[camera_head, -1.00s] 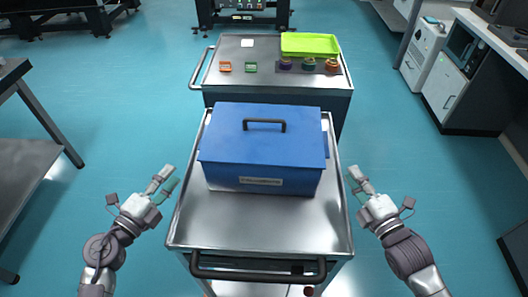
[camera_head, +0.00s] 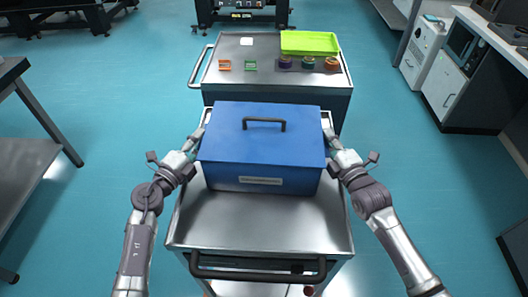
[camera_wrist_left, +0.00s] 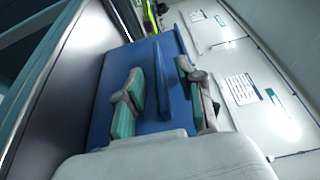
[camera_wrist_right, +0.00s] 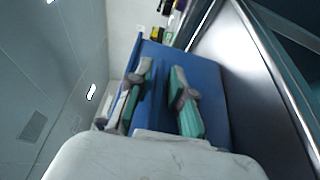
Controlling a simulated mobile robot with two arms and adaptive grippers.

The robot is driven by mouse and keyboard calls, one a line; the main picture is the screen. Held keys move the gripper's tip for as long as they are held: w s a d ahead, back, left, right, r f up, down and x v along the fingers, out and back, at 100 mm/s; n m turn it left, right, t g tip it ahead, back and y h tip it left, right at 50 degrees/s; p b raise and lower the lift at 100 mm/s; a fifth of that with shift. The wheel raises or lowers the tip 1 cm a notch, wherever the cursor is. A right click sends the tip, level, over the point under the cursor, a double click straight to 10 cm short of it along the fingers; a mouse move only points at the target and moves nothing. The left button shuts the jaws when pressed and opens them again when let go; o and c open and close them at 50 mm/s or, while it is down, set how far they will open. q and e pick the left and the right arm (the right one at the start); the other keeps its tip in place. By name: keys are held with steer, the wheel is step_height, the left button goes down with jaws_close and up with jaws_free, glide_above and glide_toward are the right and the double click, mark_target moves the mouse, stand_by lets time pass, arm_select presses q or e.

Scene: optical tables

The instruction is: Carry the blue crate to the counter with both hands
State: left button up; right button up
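The blue crate (camera_head: 262,150), closed with a dark handle on its lid, sits on a metal cart (camera_head: 265,222). My left gripper (camera_head: 198,137) is at its left side and my right gripper (camera_head: 331,137) at its right side. In the left wrist view, the teal-padded fingers (camera_wrist_left: 158,95) stand apart around a blue ledge on the crate's side. In the right wrist view, the fingers (camera_wrist_right: 160,95) also stand apart, with a similar blue ledge between them. Whether any pad touches is unclear. A white-fronted counter (camera_head: 442,94) stands at the far right.
A second cart (camera_head: 225,84) stands directly behind, with a green tray (camera_head: 310,44) and several small coloured parts. A grey table (camera_head: 30,165) is at the left. Open teal floor (camera_head: 415,185) lies on the right.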

arm_select(q)
steer(key=c, duration=0.5)
arm_select(e)
jaws_close()
arm_select(q)
jaws_close()
